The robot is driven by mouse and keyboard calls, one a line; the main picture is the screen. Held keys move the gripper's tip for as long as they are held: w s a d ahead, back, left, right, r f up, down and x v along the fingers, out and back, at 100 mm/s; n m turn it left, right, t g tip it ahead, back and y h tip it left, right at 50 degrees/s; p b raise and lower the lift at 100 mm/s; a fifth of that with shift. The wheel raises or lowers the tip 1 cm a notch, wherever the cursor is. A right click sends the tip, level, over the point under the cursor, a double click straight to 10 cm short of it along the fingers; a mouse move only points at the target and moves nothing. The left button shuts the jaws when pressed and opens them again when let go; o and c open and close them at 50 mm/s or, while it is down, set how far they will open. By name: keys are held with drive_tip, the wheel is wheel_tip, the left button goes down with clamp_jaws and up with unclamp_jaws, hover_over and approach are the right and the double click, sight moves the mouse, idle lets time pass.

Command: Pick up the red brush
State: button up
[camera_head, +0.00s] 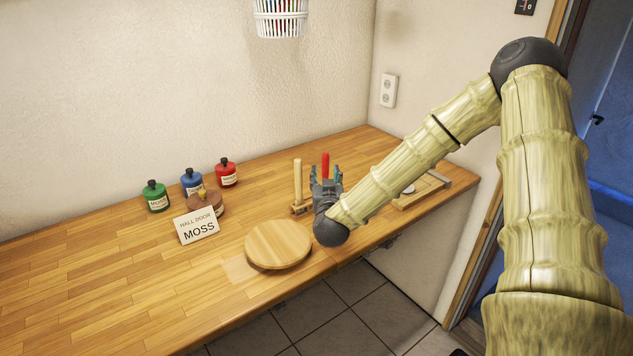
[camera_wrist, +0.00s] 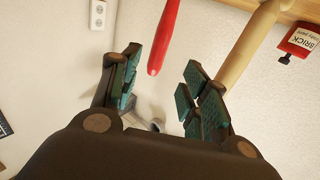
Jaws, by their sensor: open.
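The red brush (camera_head: 325,161) stands upright on the wooden counter, and its lower part is hidden behind my gripper (camera_head: 326,175). In the wrist view the red brush (camera_wrist: 164,35) comes in from the top edge, and its rounded handle end lies in the gap between the fingers of my gripper (camera_wrist: 160,72). The fingers are open with visible space on both sides of the handle. I cannot tell how deep the handle is between them, and I see no contact.
A pale wooden handle (camera_head: 297,175) stands just left of the red brush; it also shows in the wrist view (camera_wrist: 248,45). A round wooden board (camera_head: 278,246) lies in front. Green (camera_head: 157,197), blue (camera_head: 191,182) and red (camera_head: 227,173) paint bottles and a MOSS sign (camera_head: 197,226) stand left.

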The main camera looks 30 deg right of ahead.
sight(326, 163)
drive_tip(key=shift+p+x, duration=0.35)
drive_tip(key=shift+x, duration=1.25)
drive_tip(key=p+x, duration=0.1)
drive_tip(key=x, duration=0.1)
drive_tip(key=p+x, duration=0.1)
drive_tip(key=x, duration=0.1)
drive_tip(key=shift+d+r+p, duration=0.15)
drive_tip(key=shift+d+p, duration=0.15)
drive_tip(key=shift+d, duration=0.05)
drive_tip(key=shift+w+d, duration=0.2)
drive_tip(key=shift+w, duration=0.2)
clamp_jaws()
